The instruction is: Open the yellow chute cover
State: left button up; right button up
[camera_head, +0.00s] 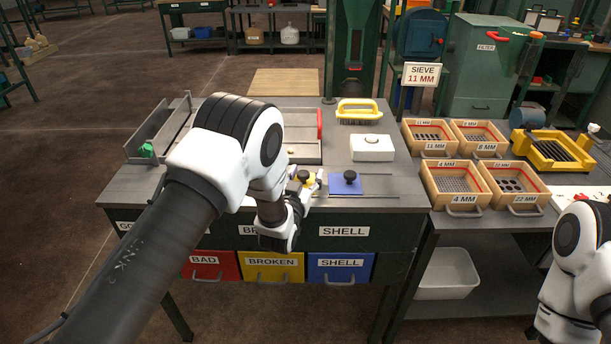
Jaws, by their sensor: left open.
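The yellow chute cover (298,184) lies on the grey sorting table and shows only as a small yellow patch with a black knob (304,176). My left arm reaches over the table from the left, and its wrist hides most of the cover. My left gripper (306,182) is open, with its light fingertips close around or beside the knob. I cannot tell whether they touch it. Just right of it lies a blue chute cover (346,186) with its own black knob. My right arm is at the lower right edge; its gripper is not visible.
Below are red (211,266), yellow (273,267) and blue (340,267) drawers labelled BAD, BROKEN and SHELL. A white box (372,148) and a yellow-handled brush (358,111) stand behind the blue cover. Wooden sieve trays (456,186) sit on the right table.

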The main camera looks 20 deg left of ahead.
pick_arm(q)
jog(key=shift+s+a, duration=0.15)
jog(key=shift+s, duration=0.05)
jog(key=s, duration=1.1)
jog(key=shift+s+d, duration=0.25)
jog(key=shift+s, duration=0.05)
jog(key=shift+f, duration=0.1)
jog(key=s+a+f+g, duration=0.2)
jog(key=s+f+g, duration=0.3)
jog(key=s+f, duration=0.4)
jog(key=s+a+f+g, duration=0.2)
jog(key=s+f+g, duration=0.4)
jog(key=f, duration=0.4)
jog(key=s+f+g, duration=0.2)
jog(key=s+g, duration=0.1)
jog(key=s, duration=0.6)
jog(key=s+f+g, duration=0.3)
jog(key=s+g, duration=0.1)
jog(key=s, duration=0.6)
jog(key=shift+s+a+h, duration=0.25)
jog(key=shift+a+h, duration=0.05)
jog(key=shift+a, duration=0.05)
